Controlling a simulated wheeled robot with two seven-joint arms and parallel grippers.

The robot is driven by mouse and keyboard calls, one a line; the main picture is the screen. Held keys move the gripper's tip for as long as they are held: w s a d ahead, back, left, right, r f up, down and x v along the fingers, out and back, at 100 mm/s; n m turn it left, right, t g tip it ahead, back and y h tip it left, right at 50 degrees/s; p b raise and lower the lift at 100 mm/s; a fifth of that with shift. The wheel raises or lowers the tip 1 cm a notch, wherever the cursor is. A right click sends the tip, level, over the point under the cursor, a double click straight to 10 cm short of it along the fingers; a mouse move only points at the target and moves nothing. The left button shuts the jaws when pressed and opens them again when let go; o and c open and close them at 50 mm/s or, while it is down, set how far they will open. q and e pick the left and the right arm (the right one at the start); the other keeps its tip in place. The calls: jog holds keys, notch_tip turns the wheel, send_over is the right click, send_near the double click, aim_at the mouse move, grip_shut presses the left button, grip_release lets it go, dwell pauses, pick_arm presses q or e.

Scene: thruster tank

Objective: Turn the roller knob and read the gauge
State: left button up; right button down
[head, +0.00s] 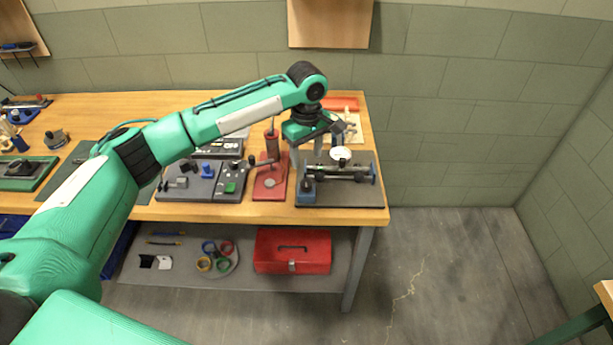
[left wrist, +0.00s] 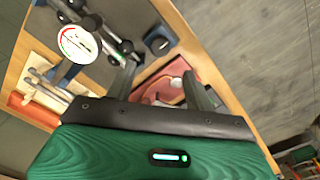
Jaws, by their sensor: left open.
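The thruster tank fixture, a dark base plate (head: 350,195) with a horizontal roller (head: 348,174), sits at the bench's right end. A white-faced round gauge (head: 340,153) stands over the roller. In the left wrist view the gauge (left wrist: 78,43) shows a dial with a red part and a needle; its value is too small to read. A blue block (head: 307,191) with a dark round top sits at the plate's left; it also shows in the left wrist view (left wrist: 158,41). I cannot tell which part is the roller knob. My left gripper (head: 308,152) is open and empty, above and behind the fixture's left side.
A red plate (head: 270,187) with a post stands left of the fixture, and a dark board (head: 187,190) lies farther left. An orange tray (head: 341,103) lies behind. A red toolbox (head: 292,252) sits on the lower shelf.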

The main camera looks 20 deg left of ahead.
aim_at(306, 182)
pick_arm(q)
notch_tip(306, 182, down, 9)
jog(key=shift+f+p, duration=0.15)
jog(key=shift+p, duration=0.55)
jog(key=c, duration=1)
